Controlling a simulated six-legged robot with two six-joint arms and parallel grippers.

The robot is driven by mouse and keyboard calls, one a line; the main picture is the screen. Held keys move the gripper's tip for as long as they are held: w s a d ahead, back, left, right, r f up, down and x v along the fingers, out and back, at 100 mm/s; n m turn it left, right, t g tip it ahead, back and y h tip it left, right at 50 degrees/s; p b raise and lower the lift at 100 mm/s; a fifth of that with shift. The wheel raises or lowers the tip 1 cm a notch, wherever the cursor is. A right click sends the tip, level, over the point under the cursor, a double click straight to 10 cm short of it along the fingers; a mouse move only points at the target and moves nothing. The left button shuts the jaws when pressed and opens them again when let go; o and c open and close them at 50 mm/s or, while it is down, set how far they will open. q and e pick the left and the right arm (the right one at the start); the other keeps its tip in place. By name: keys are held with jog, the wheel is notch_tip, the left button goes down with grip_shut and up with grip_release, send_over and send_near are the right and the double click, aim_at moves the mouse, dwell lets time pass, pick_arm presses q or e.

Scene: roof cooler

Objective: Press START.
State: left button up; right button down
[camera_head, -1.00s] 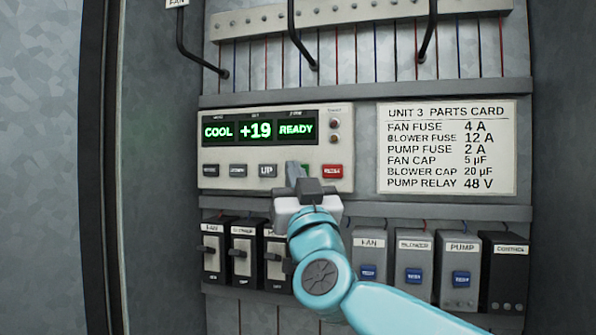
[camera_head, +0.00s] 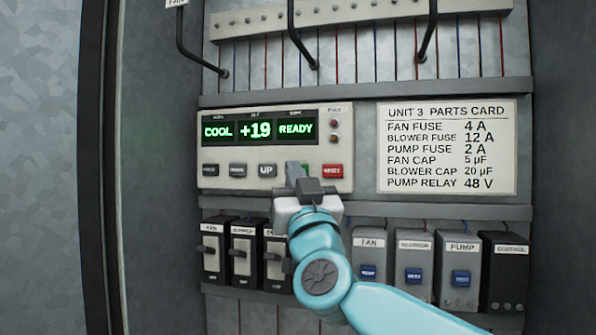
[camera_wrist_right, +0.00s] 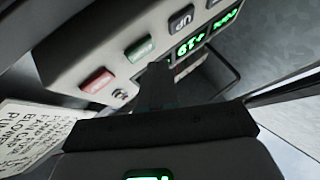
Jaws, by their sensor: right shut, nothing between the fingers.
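The control panel (camera_head: 222,184) has a lit display (camera_head: 256,131) reading COOL, +19 and READY. Its green button (camera_head: 310,170) is mostly hidden behind my right gripper (camera_head: 293,170) in the head view. The green button shows clearly in the right wrist view (camera_wrist_right: 139,48), between the red button (camera_wrist_right: 97,81) and the UP button (camera_wrist_right: 181,18). Its label is not readable. My right gripper is shut and empty, its tips (camera_wrist_right: 158,72) close to the green button's edge. I cannot tell whether they touch the panel. My left gripper is out of view.
The red button also shows in the head view (camera_head: 332,171), just right of my gripper. A parts card (camera_head: 446,148) is at the right. Black switches (camera_head: 243,250) and grey relay boxes (camera_head: 415,270) line the area below. The cabinet's side wall (camera_head: 160,180) stands left.

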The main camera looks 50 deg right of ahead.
jog(key=shift+d, duration=0.1)
jog(key=shift+w+d, duration=0.25)
jog(key=shift+d, duration=0.1)
